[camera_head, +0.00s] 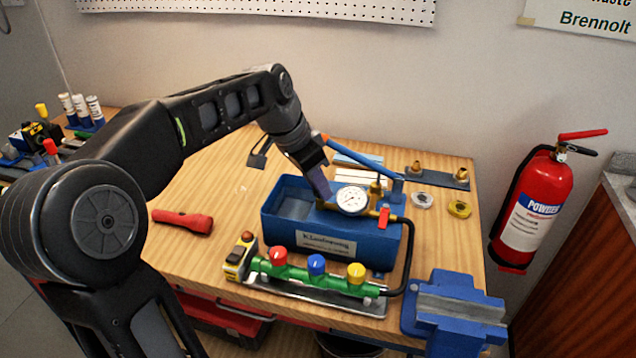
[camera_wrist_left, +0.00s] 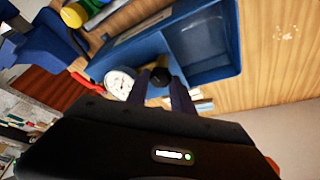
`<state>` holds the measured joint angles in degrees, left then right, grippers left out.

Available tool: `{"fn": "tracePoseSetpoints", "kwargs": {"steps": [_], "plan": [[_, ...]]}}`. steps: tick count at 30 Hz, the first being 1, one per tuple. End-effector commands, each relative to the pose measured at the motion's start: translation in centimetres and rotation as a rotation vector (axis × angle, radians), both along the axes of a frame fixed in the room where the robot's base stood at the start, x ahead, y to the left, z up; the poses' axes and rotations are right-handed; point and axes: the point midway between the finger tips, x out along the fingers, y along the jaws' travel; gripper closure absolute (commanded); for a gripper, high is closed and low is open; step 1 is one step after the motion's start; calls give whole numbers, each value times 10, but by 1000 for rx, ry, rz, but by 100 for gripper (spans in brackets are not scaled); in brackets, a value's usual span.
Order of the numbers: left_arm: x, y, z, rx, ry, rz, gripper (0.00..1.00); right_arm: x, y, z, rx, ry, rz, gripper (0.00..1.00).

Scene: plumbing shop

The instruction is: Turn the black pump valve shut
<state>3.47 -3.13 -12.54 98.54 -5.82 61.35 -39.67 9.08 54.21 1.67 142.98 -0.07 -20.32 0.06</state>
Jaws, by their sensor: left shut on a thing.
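The blue test pump (camera_head: 375,245) stands on the wooden bench with a white round gauge (camera_head: 352,200) on it. My left gripper (camera_head: 321,197) reaches down to the pump just left of the gauge. In the left wrist view, the black pump valve (camera_wrist_left: 160,76) is a dark round knob between the two fingertips of my left gripper (camera_wrist_left: 161,86), which is shut on it. The gauge (camera_wrist_left: 120,83) is right beside it there. In the head view the gripper hides the black valve. How far the valve is turned cannot be told. My right gripper is not in view.
A green manifold (camera_head: 315,278) with red, blue and yellow knobs lies in front of the pump, joined by a black hose (camera_head: 409,250). A red lever (camera_head: 384,216) is right of the gauge. A blue vise (camera_head: 455,310) is front right, a red flashlight (camera_head: 183,221) left.

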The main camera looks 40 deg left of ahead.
Motion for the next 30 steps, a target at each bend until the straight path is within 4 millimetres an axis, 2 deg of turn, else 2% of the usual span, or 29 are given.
{"fn": "tracePoseSetpoints", "kwargs": {"steps": [7,20,21,28,30], "plan": [[0,1,0,1,1,-77,100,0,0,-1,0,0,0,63],[0,1,-1,2,3,-90,100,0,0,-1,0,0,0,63],[0,1,-1,1,3,-89,69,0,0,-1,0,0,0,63],[0,1,-1,1,2,-89,50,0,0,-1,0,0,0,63],[0,1,-1,1,2,-89,50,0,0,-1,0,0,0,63]]}}
